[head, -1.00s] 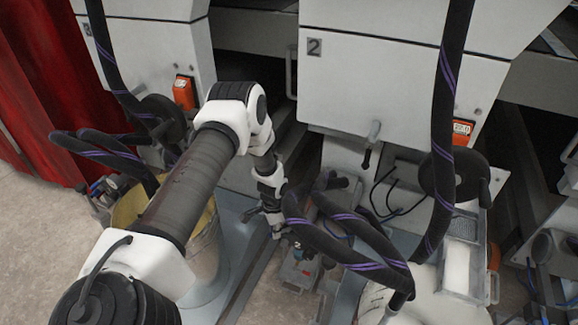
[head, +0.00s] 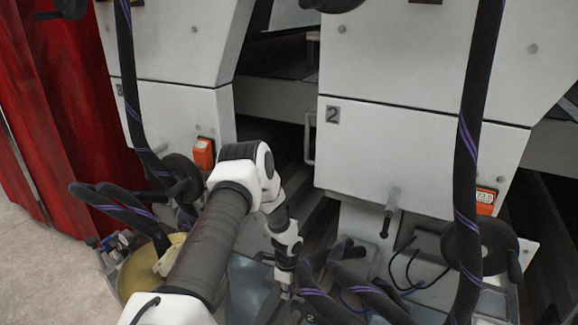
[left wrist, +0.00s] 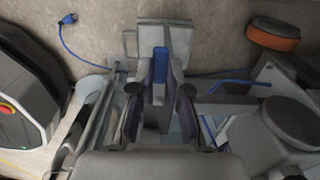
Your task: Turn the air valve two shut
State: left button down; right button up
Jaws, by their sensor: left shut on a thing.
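My left gripper (head: 285,294) reaches down at the bottom of the head view, in front of the machine marked 2 (head: 333,114). In the left wrist view its two fingers (left wrist: 160,104) stand on either side of a narrow part with a blue upper end (left wrist: 160,62), which I take for the handle of air valve two. The gripper is shut on it. The fingers and my wrist hide most of the valve body, and I cannot tell the handle's exact angle. In the head view the valve is not clearly visible. My right gripper is not in view.
Thick black hoses with purple stripes (head: 467,190) hang and loop close to the right of my left gripper. A yellowish bucket (head: 140,275) stands at left. A red curtain (head: 50,130) hangs at the far left. A blue cable (left wrist: 68,35) lies on the floor.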

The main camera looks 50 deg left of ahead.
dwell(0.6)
pick_arm(q)
jog(key=c, duration=1.1)
grip_release()
notch_tip(320, 180, up, 12)
jog(key=shift+f, duration=0.1)
